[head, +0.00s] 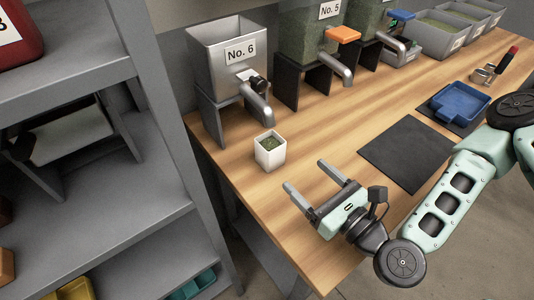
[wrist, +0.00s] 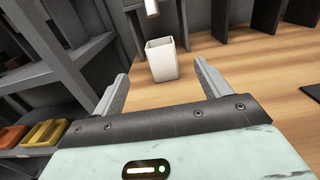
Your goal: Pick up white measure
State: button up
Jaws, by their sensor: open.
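The white measure (head: 269,152) is a small square cup standing upright on the wooden bench, with green beans inside, just in front of the No. 6 hopper's spout. In the wrist view the white measure (wrist: 162,60) stands beyond my fingertips, roughly between their lines. My gripper (head: 305,180) is open and empty, apart from the cup and on the near side of it. In the wrist view my gripper (wrist: 160,72) shows both fingers spread wide. The inside of the cup cannot be made out in the wrist view.
The No. 6 hopper (head: 228,55) with its metal spout (head: 257,103) stands behind the cup. A dark mat (head: 407,152) and a blue tray (head: 460,103) lie to the right. Grey shelving (head: 95,165) stands left of the bench. Bare wood surrounds the cup.

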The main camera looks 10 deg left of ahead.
aim_at(264, 136)
jog(key=b+x, duration=0.1)
jog(key=b, duration=0.1)
jog(key=b+x, duration=0.4)
jog(key=b, duration=0.1)
jog(key=shift+w+a+f, duration=0.1)
jog(key=shift+a+f, duration=0.05)
jog(key=shift+f, duration=0.2)
jog(key=shift+w+a+b, duration=0.3)
jog(key=shift+w+b, duration=0.1)
jog(key=shift+b, duration=0.6)
jog(key=a+b, duration=0.1)
jog(key=b, duration=0.3)
jog(key=shift+w+a, duration=0.1)
jog(key=shift+w, duration=0.3)
jog(key=shift+w+a+r, duration=0.4)
jog(key=shift+w+a, duration=0.35)
jog(key=shift+a, duration=0.15)
jog(key=shift+f+x, duration=0.1)
jog(key=shift+x, duration=1.25)
jog(key=shift+f+x, duration=0.15)
jog(key=shift+x, duration=1.15)
jog(key=c, duration=1.3)
jog(key=shift+o, duration=0.2)
jog(key=shift+r, duration=0.1)
